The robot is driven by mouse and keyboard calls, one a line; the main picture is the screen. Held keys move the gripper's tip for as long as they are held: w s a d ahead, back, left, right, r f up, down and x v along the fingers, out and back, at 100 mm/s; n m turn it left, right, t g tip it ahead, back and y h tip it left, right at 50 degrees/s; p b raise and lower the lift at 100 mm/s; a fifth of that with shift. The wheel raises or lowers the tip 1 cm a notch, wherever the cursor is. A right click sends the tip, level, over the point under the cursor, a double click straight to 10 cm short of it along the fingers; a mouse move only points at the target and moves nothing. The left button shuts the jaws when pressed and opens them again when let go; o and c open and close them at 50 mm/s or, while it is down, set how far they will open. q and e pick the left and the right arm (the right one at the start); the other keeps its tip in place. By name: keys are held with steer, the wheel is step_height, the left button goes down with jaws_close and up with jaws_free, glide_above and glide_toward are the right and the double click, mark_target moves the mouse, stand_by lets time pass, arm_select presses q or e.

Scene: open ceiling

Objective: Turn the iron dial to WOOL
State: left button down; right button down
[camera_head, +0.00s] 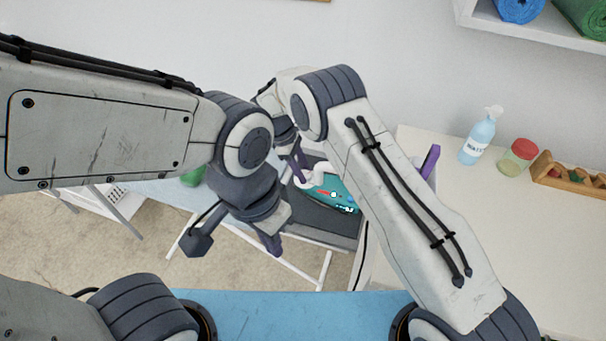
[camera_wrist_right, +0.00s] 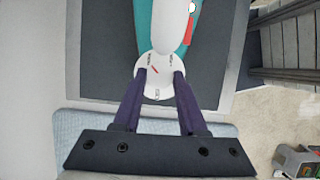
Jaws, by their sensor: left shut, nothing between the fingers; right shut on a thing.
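The iron is teal with a white handle and lies on a dark grey pad. Its teal body (camera_head: 343,196) shows in the head view, partly hidden by my right arm, and in the right wrist view (camera_wrist_right: 146,30). The white round dial (camera_wrist_right: 157,80) is at the handle's near end. It bears a short slanted red mark and several small dark labels, too small to read. My right gripper (camera_wrist_right: 160,72) is shut on the dial, one finger on each side; it also shows in the head view (camera_head: 299,172). My left gripper (camera_head: 272,246) is shut and empty, left of the iron.
The dark pad (camera_wrist_right: 100,50) lies on a light blue ironing board (camera_head: 165,192). A blue spray bottle (camera_head: 479,137), a red-lidded jar (camera_head: 517,158) and a wooden rack (camera_head: 570,178) stand on the white counter (camera_head: 480,225) at right. A green object (camera_head: 193,177) is partly hidden behind my left arm.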

steer(key=shift+m, duration=0.6)
steer(key=c, duration=0.7)
jaws_free()
steer(key=shift+c, duration=0.2)
steer(key=shift+b, duration=0.3)
steer(key=b+v, duration=0.2)
steer(key=v, duration=0.8)
steer(key=shift+w+r, duration=0.2)
steer(key=shift+r, duration=0.1)
